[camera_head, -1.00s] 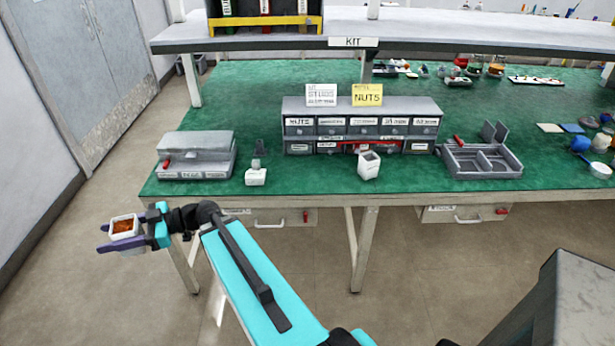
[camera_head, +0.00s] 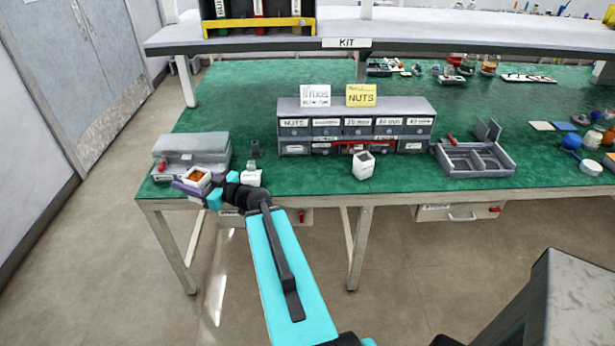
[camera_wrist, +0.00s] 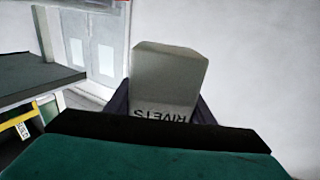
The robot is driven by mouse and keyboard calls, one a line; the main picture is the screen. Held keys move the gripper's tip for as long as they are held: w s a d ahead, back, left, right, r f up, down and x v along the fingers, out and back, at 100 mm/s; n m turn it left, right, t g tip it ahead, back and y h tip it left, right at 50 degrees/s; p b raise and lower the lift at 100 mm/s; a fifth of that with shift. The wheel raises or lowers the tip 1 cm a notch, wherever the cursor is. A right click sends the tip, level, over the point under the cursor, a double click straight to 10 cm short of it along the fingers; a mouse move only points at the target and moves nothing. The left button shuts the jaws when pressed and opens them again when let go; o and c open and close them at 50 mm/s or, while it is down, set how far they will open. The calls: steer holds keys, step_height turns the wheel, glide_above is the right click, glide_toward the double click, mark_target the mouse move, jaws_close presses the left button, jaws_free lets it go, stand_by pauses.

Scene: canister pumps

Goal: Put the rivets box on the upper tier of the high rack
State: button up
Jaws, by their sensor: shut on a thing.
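A grey case (camera_head: 192,148) stands just behind the held box. A small white container (camera_head: 251,178), a white box (camera_head: 363,165), a grey drawer unit (camera_head: 355,122) and an open divided tray (camera_head: 475,158) stand along the bench (camera_head: 310,185). Floor at the left is clear.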

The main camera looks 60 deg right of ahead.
steer(key=s+d+f+m+g+h, duration=0.2)
steer(key=s+d+f+m+h, duration=0.1)
steer(key=s+d, duration=0.5)
steer(key=s+d+f+m+g+h+p, duration=0.1)
steer(key=s+d+m+h, duration=0.4)
steer(key=d, duration=0.8)
steer(key=s+d+f+m+g+h+p, duration=0.1)
steer(key=s+d+f+m+h, duration=0.3)
steer(key=s+d+h, duration=0.5)
steer(key=s+d+f+g, duration=0.1)
steer(key=s+d, duration=0.1)
steer(key=s, duration=0.2)
steer(key=shift+d+g, duration=0.2)
steer(key=shift+g, duration=0.2)
steer(key=shift+f+b, duration=0.2)
steer(key=shift+b, duration=0.1)
steer(key=shift+f+b+x, duration=0.2)
steer(key=shift+b+x, duration=1.2)
steer(key=shift+x, duration=0.95)
steer(key=shift+f+b+x, duration=0.15)
steer(key=shift+b+x, duration=1.25)
steer(key=shift+x, duration=0.95)
steer(key=shift+f+b+x, duration=0.2)
steer(key=shift+b+x, duration=1.2)
steer(key=shift+x, duration=0.95)
steer(key=shift+s+d, duration=0.1)
steer(key=shift+d, duration=0.15)
